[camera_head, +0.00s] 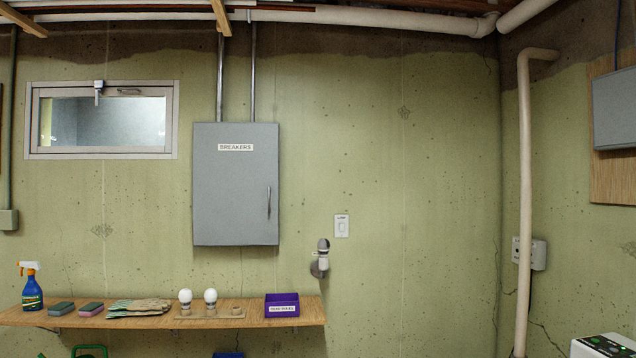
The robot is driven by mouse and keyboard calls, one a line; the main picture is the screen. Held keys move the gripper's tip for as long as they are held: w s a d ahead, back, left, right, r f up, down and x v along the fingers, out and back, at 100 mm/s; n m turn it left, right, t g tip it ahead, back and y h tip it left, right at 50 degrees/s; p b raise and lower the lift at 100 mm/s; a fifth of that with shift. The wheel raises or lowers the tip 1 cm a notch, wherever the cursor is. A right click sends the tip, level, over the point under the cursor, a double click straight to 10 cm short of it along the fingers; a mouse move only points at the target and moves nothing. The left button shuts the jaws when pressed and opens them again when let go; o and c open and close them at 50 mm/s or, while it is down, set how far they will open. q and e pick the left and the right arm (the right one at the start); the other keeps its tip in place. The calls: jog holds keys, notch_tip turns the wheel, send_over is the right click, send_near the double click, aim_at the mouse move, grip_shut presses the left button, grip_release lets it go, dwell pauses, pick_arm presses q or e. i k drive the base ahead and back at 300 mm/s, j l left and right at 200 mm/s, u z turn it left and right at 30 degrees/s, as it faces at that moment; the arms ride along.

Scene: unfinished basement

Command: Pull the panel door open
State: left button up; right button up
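The grey breaker panel (220,200) is mounted on the green wall, left of the picture's middle. Its door is shut and carries a white label (235,147) reading "BREAKERS". A thin vertical metal handle (268,202) sits near the door's right edge. Neither of my grippers shows in the head view.
A wooden shelf (145,319) below the panel holds a spray bottle (31,288), sponges, gloves (138,307), two white bulbs and a purple bin (282,300). A wall lamp (323,256) and light switch (341,226) are right of the panel. A pipe (525,200) stands farther right.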

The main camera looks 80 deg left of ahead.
aim_at(236, 166)
jog(key=u, duration=3.05)
jog(key=i+l, duration=0.15)
jog(key=i, duration=0.95)
jog(key=i+l, duration=0.1)
jog(key=i, duration=1.05)
